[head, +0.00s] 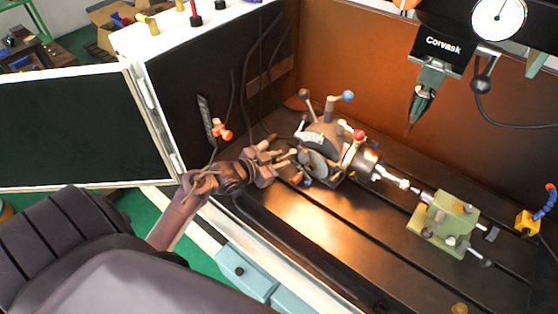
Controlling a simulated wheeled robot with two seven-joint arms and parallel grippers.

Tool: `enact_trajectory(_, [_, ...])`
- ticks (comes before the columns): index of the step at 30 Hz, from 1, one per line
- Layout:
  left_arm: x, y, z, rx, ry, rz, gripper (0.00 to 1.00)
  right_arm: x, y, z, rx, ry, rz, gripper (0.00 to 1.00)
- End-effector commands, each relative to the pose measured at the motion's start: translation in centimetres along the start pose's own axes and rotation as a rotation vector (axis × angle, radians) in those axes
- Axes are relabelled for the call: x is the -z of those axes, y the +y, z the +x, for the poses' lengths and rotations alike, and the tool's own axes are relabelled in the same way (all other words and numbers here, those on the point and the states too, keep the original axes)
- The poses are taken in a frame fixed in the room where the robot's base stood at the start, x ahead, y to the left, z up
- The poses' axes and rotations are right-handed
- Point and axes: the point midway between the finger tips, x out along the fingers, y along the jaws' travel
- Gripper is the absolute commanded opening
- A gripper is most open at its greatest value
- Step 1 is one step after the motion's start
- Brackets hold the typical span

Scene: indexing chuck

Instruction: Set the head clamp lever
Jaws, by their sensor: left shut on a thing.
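The indexing head (322,150) sits on the dark slotted table, with a chuck (360,162) facing right. It carries levers with a blue knob (347,96), a red knob (358,134) and a grey-brown knob (304,93). My left gripper (285,160) reaches in from the left at the near-left side of the head. Its jaws are shut on what looks like the head clamp lever, which the fingers mostly hide. My right gripper is not in view.
A green tailstock (446,222) stands to the right of the chuck. A spindle with a pointed tool (421,100) hangs above, beside a dial gauge (498,18). An orange-handled valve (220,130) is on the left wall. The front of the table (320,235) is clear.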

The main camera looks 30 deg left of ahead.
Motion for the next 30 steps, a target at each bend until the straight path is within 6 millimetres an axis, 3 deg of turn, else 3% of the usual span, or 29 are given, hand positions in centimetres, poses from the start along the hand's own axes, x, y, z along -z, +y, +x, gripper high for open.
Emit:
enact_trajectory(12, [-0.4, -1.7, 0.5, -0.275, 0.06, 0.116, 0.0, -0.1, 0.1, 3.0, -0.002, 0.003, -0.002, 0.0])
enact_trajectory(24, [-0.2, -1.9, 0.3, -0.302, 0.064, 0.122, 0.0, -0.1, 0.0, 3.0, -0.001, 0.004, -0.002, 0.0])
enact_trajectory(25, [-0.2, -1.9, 0.3, -0.302, 0.064, 0.122, 0.28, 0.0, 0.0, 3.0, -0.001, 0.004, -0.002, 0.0])
enact_trajectory(30, [-0.2, -1.9, 0.3, -0.302, 0.064, 0.123, 0.46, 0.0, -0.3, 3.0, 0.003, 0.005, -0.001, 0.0])
